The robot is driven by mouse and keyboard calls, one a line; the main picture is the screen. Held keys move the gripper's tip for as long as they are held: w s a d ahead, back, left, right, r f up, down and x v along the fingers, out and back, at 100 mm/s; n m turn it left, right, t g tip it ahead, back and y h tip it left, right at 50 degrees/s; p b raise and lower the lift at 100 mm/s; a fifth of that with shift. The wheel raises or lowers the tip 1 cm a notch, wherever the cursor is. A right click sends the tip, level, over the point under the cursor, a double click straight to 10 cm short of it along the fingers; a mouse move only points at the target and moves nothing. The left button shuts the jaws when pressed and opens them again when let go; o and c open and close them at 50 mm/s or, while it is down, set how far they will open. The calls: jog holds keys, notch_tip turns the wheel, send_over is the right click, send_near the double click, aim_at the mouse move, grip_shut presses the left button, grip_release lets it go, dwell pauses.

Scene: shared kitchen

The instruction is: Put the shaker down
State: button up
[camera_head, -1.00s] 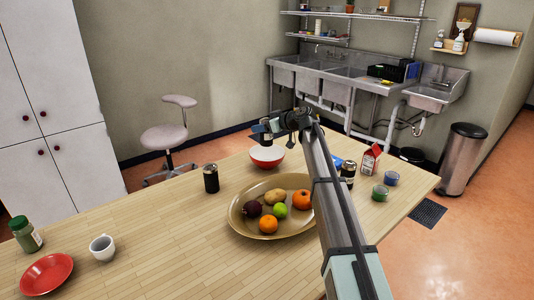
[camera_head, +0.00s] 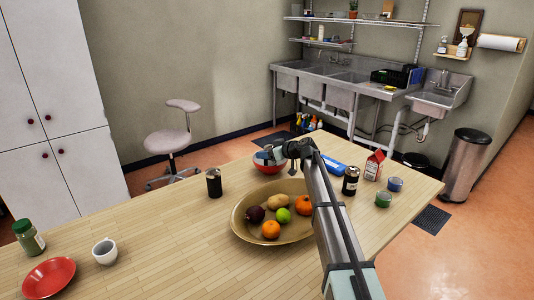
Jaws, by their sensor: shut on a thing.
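My gripper (camera_head: 272,156) is at the far side of the table, in front of or over the red and white bowl (camera_head: 268,166) in this view. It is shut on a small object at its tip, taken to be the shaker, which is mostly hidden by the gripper. Whether the shaker touches the bowl or the table cannot be told. The wooden table (camera_head: 150,240) lies below.
A gold platter (camera_head: 245,236) of fruit lies nearer. Dark cans (camera_head: 214,183) (camera_head: 350,181) stand left and right. A blue object (camera_head: 333,169), a red-white carton (camera_head: 374,165) and small jars (camera_head: 383,199) are at right. The table's left middle is clear.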

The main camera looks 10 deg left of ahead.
jog(key=shift+f, duration=0.1)
jog(key=o, duration=1.2)
jog(key=shift+c, duration=0.2)
jog(key=shift+s+d+r, duration=0.1)
jog(key=shift+d+r, duration=0.05)
jog(key=shift+r, duration=0.05)
jog(key=v, duration=1.1)
jog(key=shift+d+r, duration=0.15)
jog(key=shift+d, duration=0.1)
jog(key=shift+s, duration=0.1)
